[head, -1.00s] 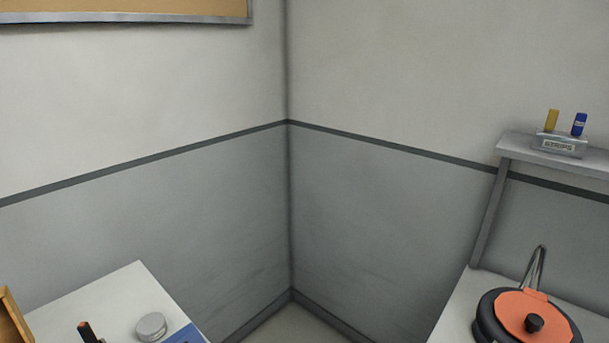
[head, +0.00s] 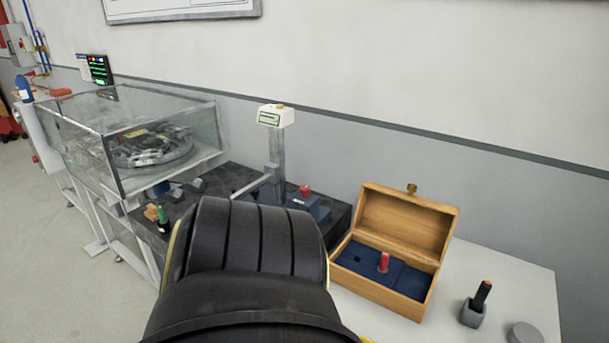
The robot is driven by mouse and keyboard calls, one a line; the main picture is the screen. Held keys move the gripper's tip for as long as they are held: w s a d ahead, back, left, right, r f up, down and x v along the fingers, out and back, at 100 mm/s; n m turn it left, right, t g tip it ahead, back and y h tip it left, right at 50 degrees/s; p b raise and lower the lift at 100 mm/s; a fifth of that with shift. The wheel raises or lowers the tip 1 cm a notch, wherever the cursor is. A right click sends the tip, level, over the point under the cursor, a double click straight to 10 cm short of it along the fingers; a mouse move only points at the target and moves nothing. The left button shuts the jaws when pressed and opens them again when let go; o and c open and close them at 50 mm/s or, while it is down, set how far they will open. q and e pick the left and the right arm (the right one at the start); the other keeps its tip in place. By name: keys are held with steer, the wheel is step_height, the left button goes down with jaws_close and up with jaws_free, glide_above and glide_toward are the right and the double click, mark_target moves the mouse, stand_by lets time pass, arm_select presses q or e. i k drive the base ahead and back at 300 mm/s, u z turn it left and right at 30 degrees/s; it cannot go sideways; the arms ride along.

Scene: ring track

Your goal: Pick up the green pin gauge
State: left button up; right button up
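A small green upright piece (head: 162,214), which looks like the green pin gauge, stands near the left front edge of a black surface plate (head: 232,178). It is small, and its base is hard to make out. An open wooden box (head: 376,297) with a dark blue insert stands right of the plate. A red pin (head: 383,262) stands upright in the insert, beside an empty dark slot. A large black ribbed part of my own body fills the lower middle and hides part of the plate. Neither gripper shows.
A measuring stand with a white display (head: 276,116) rises from the plate. A glass enclosure (head: 140,140) with machinery is at left. A dark pin with an orange tip (head: 483,294) in a grey holder and a round grey disc (head: 525,333) are on the white table (head: 505,268).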

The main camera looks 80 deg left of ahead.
mark_target(162, 219)
steer(key=u, duration=4.1)
steer(key=k, duration=0.6)
steer(key=u, duration=0.55)
steer(key=i, duration=1.65)
steer(key=z, duration=0.45)
